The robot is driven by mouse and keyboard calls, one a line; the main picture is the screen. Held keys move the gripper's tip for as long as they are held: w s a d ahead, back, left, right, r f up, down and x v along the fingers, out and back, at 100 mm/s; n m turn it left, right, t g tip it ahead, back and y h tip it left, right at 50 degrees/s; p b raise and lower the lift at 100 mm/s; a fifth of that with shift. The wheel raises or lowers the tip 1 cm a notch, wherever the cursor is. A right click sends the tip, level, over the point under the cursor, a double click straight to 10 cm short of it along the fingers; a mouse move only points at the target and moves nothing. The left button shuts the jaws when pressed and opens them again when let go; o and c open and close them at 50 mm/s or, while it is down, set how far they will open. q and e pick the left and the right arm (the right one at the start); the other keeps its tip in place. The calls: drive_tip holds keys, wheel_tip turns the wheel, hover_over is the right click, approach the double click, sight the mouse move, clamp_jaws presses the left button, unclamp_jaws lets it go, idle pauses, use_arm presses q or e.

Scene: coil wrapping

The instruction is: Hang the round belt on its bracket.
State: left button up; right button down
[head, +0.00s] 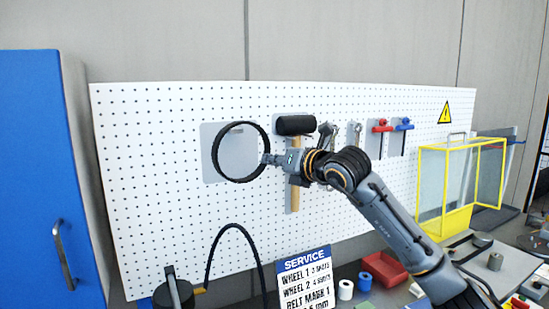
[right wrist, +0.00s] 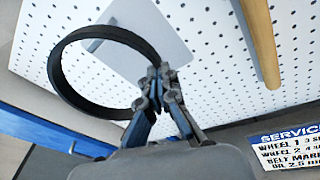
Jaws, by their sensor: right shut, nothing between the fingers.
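The round belt (head: 213,152) is a thin black ring in front of the grey bracket plate (head: 206,174) on the pegboard. In the right wrist view the belt (right wrist: 56,72) shows as a large loop, and a short peg of the bracket (right wrist: 150,22) shows inside its upper part. The belt appears to hang around this peg; contact is hard to see. My right gripper (head: 267,159) is at the belt's right edge. In the right wrist view its fingertips (right wrist: 160,76) are closed together close to the belt, with nothing held. My left gripper is out of view.
A hammer (head: 295,126) hangs just right of the belt, behind my right arm. Wrenches and red and blue-handled tools (head: 403,124) hang farther right. A yellow-framed guard (head: 430,180) stands at right, a blue cabinet (head: 40,160) at left. A service sign (head: 305,280) stands below.

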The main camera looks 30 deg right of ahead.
drive_tip(key=shift+w+d+p, duration=0.1)
drive_tip(key=shift+w+p, duration=0.7)
drive_tip(key=shift+w, duration=0.3)
drive_tip(key=w+p, duration=0.3)
drive_tip(key=shift+w+d+f, duration=0.1)
drive_tip(key=shift+w, duration=0.25)
drive_tip(key=shift+w+f+b, duration=0.15)
drive_tip(key=shift+w+b, duration=0.15)
drive_tip(key=shift+w, duration=0.05)
drive_tip(key=shift+w+f+b, duration=0.1)
drive_tip(key=shift+f+b, duration=0.4)
drive_tip(key=shift+b, duration=0.1)
drive_tip(key=c, duration=2)
unclamp_jaws()
drive_tip(key=shift+c, duration=0.2)
drive_tip(key=o, duration=0.6)
